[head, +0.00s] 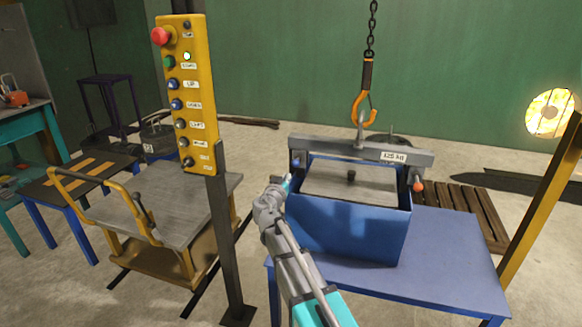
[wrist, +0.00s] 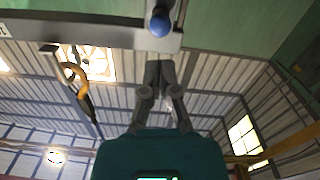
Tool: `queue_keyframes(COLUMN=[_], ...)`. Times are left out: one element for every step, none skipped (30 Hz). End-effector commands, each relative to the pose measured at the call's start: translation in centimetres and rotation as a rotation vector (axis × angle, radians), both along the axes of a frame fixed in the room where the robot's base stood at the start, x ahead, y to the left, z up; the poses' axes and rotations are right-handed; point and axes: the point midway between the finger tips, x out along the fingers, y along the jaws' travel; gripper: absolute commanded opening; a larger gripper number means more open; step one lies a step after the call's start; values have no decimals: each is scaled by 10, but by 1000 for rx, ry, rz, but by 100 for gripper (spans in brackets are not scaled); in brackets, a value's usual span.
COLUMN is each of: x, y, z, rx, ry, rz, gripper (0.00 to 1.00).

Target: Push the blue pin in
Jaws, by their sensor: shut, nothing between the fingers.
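The blue pin (wrist: 158,24) shows as a round blue knob at the top of the wrist view, in front of the grey lifting beam (wrist: 110,35). My gripper (wrist: 159,66) is shut and empty. Its fingertips point toward the knob, with a visible gap in the picture; I cannot tell the depth between them. In the head view my gripper (head: 288,180) is small, at the left end of the lifting beam (head: 350,148), beside the blue crate (head: 345,230). The pin's shaft and hole are hidden.
An orange hook (head: 362,108) on a chain holds the beam over the crate, which stands on a blue table (head: 450,265). An orange-knobbed pin (head: 417,187) is at the beam's right end. A yellow control box (head: 186,95) on a post stands left of my arm.

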Motion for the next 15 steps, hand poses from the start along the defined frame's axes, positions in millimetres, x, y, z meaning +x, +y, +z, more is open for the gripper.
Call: queue_keyframes(x=[-1, -1, -2, -2, -3, -3, -4, -4, -5, -6, -6, -7, -7, -8, -9], y=[1, 2, 3, 3, 4, 5, 6, 7, 8, 9, 9, 10, 11, 12, 13], z=[2, 3, 4, 4, 5, 6, 6, 7, 7, 8, 8, 9, 10, 10, 11], rx=[-45, -77, -122, -157, -193, -241, -278, -314, -362, -399, -435, -484, -520, -556, -604], ry=[22, 38, 60, 77, 96, 120, 139, 157, 183, 203, 221, 247, 266, 285, 311], rz=[-2, -4, -7, -9, -11, -14, -15, -16, -18, -20, -21, -22, -23, -24, -25], gripper=[0, 0, 0, 0, 0, 0, 0, 0, 0, 0, 0, 0, 0, 0, 0])
